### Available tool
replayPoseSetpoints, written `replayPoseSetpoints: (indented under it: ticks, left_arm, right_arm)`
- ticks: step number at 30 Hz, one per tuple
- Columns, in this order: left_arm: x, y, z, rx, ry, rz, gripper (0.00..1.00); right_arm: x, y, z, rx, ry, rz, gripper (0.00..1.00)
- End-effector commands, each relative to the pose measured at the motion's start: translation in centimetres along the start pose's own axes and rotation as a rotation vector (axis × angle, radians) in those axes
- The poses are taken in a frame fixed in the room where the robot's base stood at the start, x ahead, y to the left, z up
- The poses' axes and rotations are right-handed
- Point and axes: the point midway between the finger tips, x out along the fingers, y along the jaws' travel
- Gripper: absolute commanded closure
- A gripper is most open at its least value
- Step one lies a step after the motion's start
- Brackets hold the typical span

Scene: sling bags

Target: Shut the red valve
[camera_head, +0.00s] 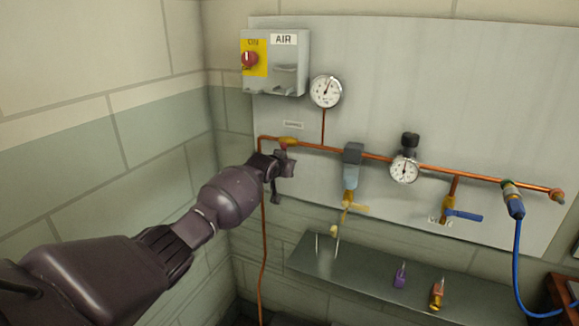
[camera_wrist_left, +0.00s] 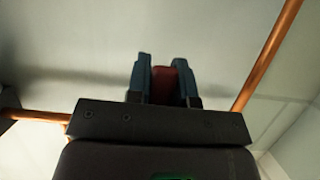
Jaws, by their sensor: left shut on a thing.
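My left gripper (camera_head: 284,158) reaches in from the left to the upper left end of the copper pipe on the wall board. In the left wrist view its two fingers (camera_wrist_left: 165,80) are shut on the red valve's handle (camera_wrist_left: 179,84), which shows dark red between them. In the head view the valve's brass body (camera_head: 288,140) sits on the pipe, and the gripper hides most of the handle. I cannot tell the handle's angle well. My right gripper is not in view.
The grey board carries an AIR switch box (camera_head: 275,62), a gauge (camera_head: 326,91), a regulator gauge (camera_head: 404,169), a filter (camera_head: 351,170) and a blue-handled valve (camera_head: 464,215). A blue hose (camera_head: 518,255) hangs at right. A grey shelf (camera_head: 345,275) juts out below with small tagged items.

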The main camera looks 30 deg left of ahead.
Motion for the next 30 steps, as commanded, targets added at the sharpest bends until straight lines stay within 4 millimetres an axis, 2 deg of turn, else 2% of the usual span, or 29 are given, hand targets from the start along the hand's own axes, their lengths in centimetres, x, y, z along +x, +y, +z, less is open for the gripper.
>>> replayPoseSetpoints:
  ticks: [10,11,15,16,25,30]
  left_arm:
    - [0.00,-0.15,0.02,0.014,0.000,-0.004,1.00]
    - [0.00,-0.15,0.02,0.014,0.000,-0.004,0.77]
    - [0.00,-0.14,0.01,0.011,0.000,-0.004,0.56]
    - [0.00,-0.13,0.01,0.011,0.000,-0.003,0.53]
    - [-0.08,-0.09,0.02,0.008,0.000,-0.002,0.53]
    - [-0.87,-0.09,-0.01,0.008,0.001,-0.001,0.53]
  right_arm:
    - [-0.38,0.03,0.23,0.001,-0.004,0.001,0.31]
    - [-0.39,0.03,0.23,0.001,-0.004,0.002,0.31]
    - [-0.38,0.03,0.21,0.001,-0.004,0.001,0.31]
    - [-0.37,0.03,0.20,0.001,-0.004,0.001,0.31]
    - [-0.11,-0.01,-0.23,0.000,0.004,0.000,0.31]
    - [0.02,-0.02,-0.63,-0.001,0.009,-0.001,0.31]
